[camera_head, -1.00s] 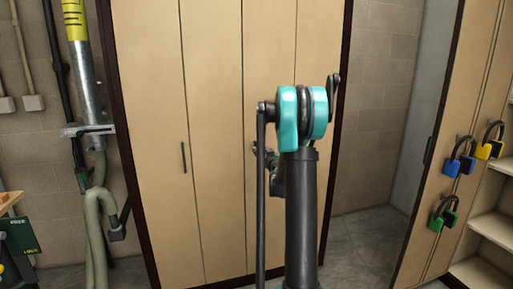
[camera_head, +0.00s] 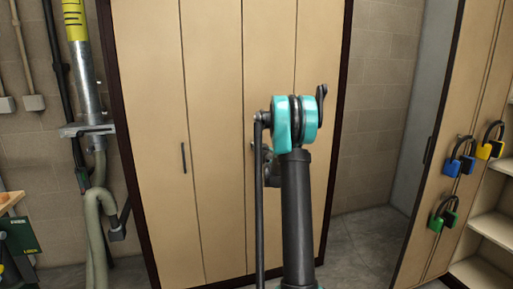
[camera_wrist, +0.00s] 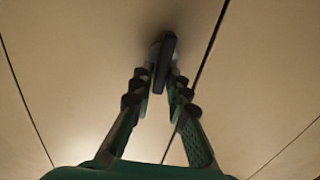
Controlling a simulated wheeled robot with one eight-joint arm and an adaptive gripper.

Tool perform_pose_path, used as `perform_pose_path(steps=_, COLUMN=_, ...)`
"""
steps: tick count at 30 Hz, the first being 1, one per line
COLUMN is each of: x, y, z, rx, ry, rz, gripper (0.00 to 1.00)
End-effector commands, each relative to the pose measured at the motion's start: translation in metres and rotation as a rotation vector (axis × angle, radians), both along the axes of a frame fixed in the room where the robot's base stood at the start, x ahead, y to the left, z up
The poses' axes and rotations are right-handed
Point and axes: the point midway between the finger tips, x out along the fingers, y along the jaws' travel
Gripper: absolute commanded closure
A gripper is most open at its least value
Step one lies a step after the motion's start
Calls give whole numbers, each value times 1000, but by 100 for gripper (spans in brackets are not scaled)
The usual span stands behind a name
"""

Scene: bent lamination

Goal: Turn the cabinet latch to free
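The cabinet latch is a dark bar handle (camera_wrist: 167,55) on the beige door in the wrist view, with a pale round base behind its upper part. It stands about in line with the door seams. My gripper (camera_wrist: 162,78) has its two green and black fingers at either side of the bar's lower part. Small gaps seem to show beside the bar, but I cannot tell whether the fingers touch it. In the head view my arm hides most of the gripper and the latch. The tall cabinet (camera_head: 220,60) there has closed doors.
A second dark handle (camera_head: 184,158) is on the cabinet's left door. At the right, several coloured padlocks (camera_head: 452,166) hang on another door beside pale shelves (camera_head: 493,226). Pipes and a hose (camera_head: 97,215) run along the left wall. Bare floor (camera_head: 362,240) shows between the cabinets.

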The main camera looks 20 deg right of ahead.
Motion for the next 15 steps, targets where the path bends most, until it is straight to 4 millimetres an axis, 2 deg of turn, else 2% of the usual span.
perform_pose_path(steps=3, x=0, y=0, z=0, rx=0, ry=0, rz=0, gripper=100)
perform_pose_path(steps=15, x=0, y=-1, z=0, rx=28, ry=0, rz=0, gripper=100)
